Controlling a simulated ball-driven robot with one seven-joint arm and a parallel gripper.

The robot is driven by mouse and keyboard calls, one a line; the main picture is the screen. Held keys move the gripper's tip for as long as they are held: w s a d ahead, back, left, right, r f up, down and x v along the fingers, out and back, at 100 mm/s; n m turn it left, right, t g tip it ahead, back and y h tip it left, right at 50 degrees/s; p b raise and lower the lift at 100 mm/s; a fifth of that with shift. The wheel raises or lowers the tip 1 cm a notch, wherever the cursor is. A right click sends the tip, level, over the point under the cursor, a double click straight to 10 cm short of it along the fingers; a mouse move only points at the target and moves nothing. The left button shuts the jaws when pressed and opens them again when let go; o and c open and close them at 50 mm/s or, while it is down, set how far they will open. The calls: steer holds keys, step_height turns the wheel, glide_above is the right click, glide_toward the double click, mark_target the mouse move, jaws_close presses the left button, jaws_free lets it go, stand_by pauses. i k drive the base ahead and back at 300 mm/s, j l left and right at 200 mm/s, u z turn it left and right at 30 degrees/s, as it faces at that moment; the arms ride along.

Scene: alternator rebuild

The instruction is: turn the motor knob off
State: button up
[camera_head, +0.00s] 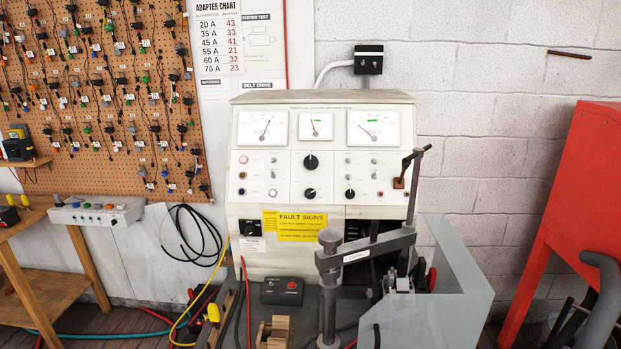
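The tester console (323,105) stands at the middle against the wall, with three gauges across its top. Black knobs show on its face: a larger upper knob (311,161), a lower middle knob (310,193) and a right knob (350,194). A black square switch plate (250,228) with small white lettering, seemingly "OFF", sits at the lower left beside the yellow fault-signs label (295,226). I cannot read which control is the motor knob or how it is set. My gripper is not in view.
A grey clamp arm (365,254) and post stand before the console's lower right. A clear guard (452,275) is right of them. A black box with a red button (282,291) sits in front. A red cabinet (571,200) stands right; a wooden bench (45,285) stands left.

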mark_target(309, 193)
steer(key=i+j+z, duration=0.1)
steer(key=i+z, duration=0.4)
steer(key=i, duration=1)
